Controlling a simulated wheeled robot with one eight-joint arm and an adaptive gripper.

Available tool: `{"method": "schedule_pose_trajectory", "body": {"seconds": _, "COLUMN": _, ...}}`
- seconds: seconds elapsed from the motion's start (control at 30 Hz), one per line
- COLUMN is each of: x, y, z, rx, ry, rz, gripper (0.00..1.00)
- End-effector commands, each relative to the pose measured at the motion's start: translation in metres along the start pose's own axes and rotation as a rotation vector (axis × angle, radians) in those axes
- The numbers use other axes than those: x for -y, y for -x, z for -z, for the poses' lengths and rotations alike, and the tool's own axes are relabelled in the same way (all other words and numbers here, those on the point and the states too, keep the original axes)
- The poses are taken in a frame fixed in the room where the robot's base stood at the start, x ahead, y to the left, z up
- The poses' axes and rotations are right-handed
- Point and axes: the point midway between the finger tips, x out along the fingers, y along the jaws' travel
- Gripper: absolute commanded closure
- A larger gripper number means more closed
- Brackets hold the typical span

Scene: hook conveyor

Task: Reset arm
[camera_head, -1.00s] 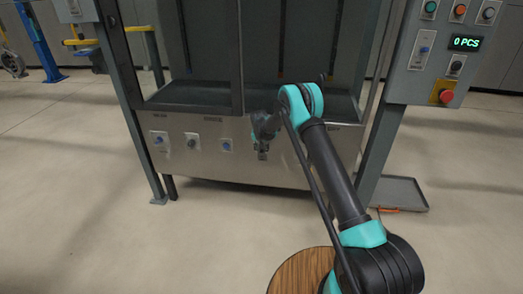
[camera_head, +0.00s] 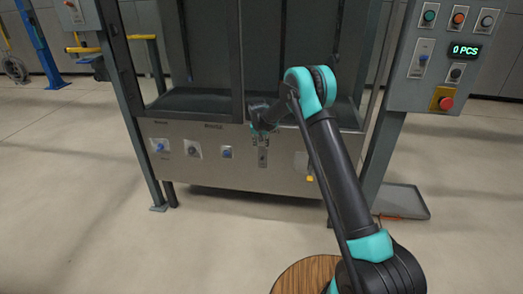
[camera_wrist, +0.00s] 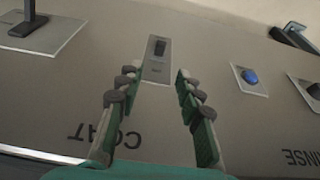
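My gripper (camera_wrist: 154,100) is open and empty in the wrist view, its two green and black fingers spread apart. It faces a grey metal panel (camera_wrist: 60,90) with the words COAT and RINSE, which appear upside down. A dark switch on a small plate (camera_wrist: 159,58) shows between and beyond the fingertips. In the head view my gripper (camera_head: 263,138) is small, in front of the machine's panel (camera_head: 205,172), close to the switch plate below it (camera_head: 263,157). I cannot tell the exact gap to the panel.
A control box (camera_head: 445,60) at the right carries several buttons, a red knob and a "0 PCS" display. A blue button (camera_wrist: 250,77) is right of the fingers in the wrist view. A grey tray (camera_head: 402,201) lies on the floor. The front floor at left is clear.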

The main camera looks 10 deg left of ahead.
Motion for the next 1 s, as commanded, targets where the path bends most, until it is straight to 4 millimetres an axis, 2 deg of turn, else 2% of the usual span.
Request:
{"method": "schedule_pose_trajectory", "body": {"seconds": 0.13, "x": 0.0, "y": 0.008, "z": 0.0, "rx": 0.0, "ry": 0.0, "rz": 0.0, "gripper": 0.64}}
{"method": "schedule_pose_trajectory", "body": {"seconds": 0.43, "x": 0.0, "y": 0.009, "z": 0.0, "rx": 0.0, "ry": 0.0, "rz": 0.0, "gripper": 0.64}}
{"method": "schedule_pose_trajectory", "body": {"seconds": 0.57, "x": -0.008, "y": 0.017, "z": -0.001, "rx": 0.0, "ry": -0.001, "rz": 0.0, "gripper": 0.64}}
{"method": "schedule_pose_trajectory", "body": {"seconds": 0.67, "x": -0.027, "y": 0.034, "z": -0.004, "rx": 0.0, "ry": -0.002, "rz": 0.001, "gripper": 0.64}}
{"method": "schedule_pose_trajectory", "body": {"seconds": 0.77, "x": -0.056, "y": 0.061, "z": -0.011, "rx": 0.0, "ry": -0.001, "rz": 0.002, "gripper": 0.64}}
{"method": "schedule_pose_trajectory", "body": {"seconds": 1.0, "x": -0.13, "y": 0.126, "z": -0.048, "rx": -0.003, "ry": 0.005, "rz": 0.007, "gripper": 0.64}}
